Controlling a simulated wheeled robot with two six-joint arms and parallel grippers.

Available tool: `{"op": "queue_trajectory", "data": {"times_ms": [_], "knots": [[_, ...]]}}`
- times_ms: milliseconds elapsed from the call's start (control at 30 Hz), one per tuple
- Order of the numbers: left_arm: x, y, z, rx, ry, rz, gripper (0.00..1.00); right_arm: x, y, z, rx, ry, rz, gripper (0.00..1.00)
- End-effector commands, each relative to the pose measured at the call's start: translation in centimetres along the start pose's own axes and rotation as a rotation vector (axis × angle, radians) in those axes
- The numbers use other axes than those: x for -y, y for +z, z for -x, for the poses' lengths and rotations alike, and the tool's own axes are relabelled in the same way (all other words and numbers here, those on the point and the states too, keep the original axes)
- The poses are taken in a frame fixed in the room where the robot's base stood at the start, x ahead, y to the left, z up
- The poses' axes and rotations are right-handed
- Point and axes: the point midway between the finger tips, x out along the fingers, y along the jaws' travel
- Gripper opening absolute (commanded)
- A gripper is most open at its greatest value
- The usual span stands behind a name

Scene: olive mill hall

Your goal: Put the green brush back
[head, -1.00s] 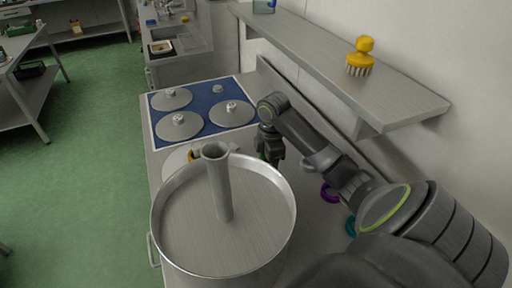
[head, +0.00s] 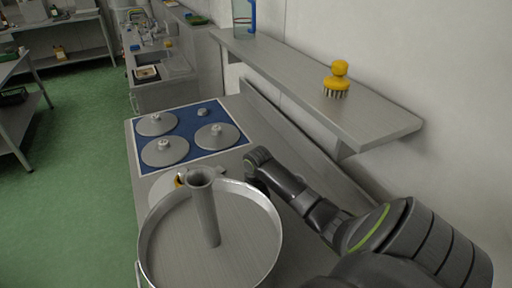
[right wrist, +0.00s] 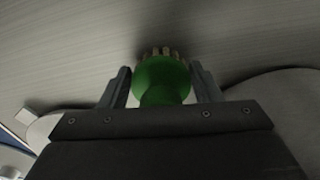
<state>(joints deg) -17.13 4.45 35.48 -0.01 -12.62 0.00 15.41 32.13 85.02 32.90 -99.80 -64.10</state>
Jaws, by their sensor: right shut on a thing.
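The green brush (right wrist: 162,80) shows in the right wrist view, with its bristles pointing away from my right gripper (right wrist: 162,88). The gripper is shut on the brush's green body, one finger on each side. Behind the brush is a grey metal surface. In the head view my right arm reaches over the counter beside the round tray; its gripper and the brush are hidden there. A yellow brush (head: 338,79) stands bristles down on the wall shelf (head: 300,72). My left gripper is not in view.
A large round metal tray with a central tube (head: 160,262) stands at the front of the counter. Behind it is a blue panel with several round lids (head: 190,128). A clear container (head: 243,20) stands at the shelf's far end. The shelf between it and the yellow brush is clear.

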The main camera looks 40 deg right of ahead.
Motion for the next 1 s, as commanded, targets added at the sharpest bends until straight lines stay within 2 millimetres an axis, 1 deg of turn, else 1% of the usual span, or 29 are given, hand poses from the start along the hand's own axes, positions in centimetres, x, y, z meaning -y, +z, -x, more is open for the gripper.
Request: {"op": "queue_trajectory", "data": {"times_ms": [33, 200, 467, 567, 667, 1000], "knots": [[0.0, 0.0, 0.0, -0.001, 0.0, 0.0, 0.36, 0.0, 0.0, -0.2, 0.0, -0.001, 0.0, 0.59], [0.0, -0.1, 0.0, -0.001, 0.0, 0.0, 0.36, 0.0, 0.0, -0.1, 0.0, 0.0, 0.0, 0.79], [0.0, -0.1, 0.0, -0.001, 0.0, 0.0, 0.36, 0.0, 0.0, 0.0, 0.0, 0.0, 0.0, 0.79], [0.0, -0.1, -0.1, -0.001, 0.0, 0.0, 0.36, -0.1, 0.0, 0.5, -0.001, 0.003, 0.001, 0.79], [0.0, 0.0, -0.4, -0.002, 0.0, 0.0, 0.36, -0.1, 0.0, 1.8, 0.0, 0.005, 0.001, 0.79], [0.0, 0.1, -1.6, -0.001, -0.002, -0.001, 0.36, -0.2, 0.0, 8.9, 0.001, 0.006, 0.001, 0.79]]}}
